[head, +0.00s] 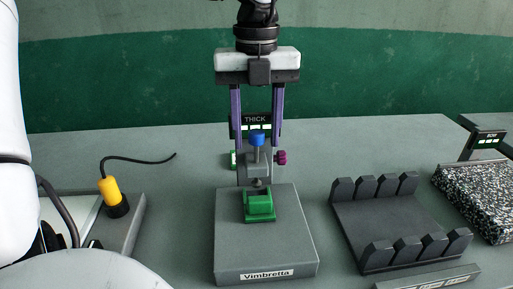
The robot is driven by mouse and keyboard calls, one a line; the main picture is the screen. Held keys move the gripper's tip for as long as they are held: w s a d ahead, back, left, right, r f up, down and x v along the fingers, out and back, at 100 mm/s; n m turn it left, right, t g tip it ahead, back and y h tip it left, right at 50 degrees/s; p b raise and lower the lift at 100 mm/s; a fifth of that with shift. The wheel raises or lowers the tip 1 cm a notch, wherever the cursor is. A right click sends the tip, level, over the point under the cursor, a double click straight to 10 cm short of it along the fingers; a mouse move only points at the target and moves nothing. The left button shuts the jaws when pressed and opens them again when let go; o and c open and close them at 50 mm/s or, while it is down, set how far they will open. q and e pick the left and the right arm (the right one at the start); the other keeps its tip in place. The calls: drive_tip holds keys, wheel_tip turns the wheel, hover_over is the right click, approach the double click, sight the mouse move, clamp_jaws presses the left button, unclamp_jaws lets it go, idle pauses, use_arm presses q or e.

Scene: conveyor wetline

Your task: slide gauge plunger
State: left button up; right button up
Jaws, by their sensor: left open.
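A thickness gauge stands on a grey base (230,240) labelled Vimbretta, at the centre of the head view. Its plunger has a blue cap (257,138) above a grey body (257,165). A magenta knob (282,157) sticks out on the right side. A green block (260,203) sits on the base below the plunger. My left gripper (257,141) points down, open, with its two purple fingers apart on either side of the blue cap. I see a gap on each side. I cannot tell the fingers' exact depth relative to the cap. My right gripper is out of view.
A THICK display (256,122) shows between the fingers. On the right are a dark slotted rack (385,215), a speckled slab (475,195) and another small display (489,139). A yellow-and-black plug (111,195) with a cable stands at left. The table behind the rack is clear.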

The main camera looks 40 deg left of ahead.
use_arm(q)
drive_tip(key=shift+r+p, duration=2.5)
drive_tip(key=shift+r, duration=1.05)
drive_tip(key=shift+f, duration=0.1)
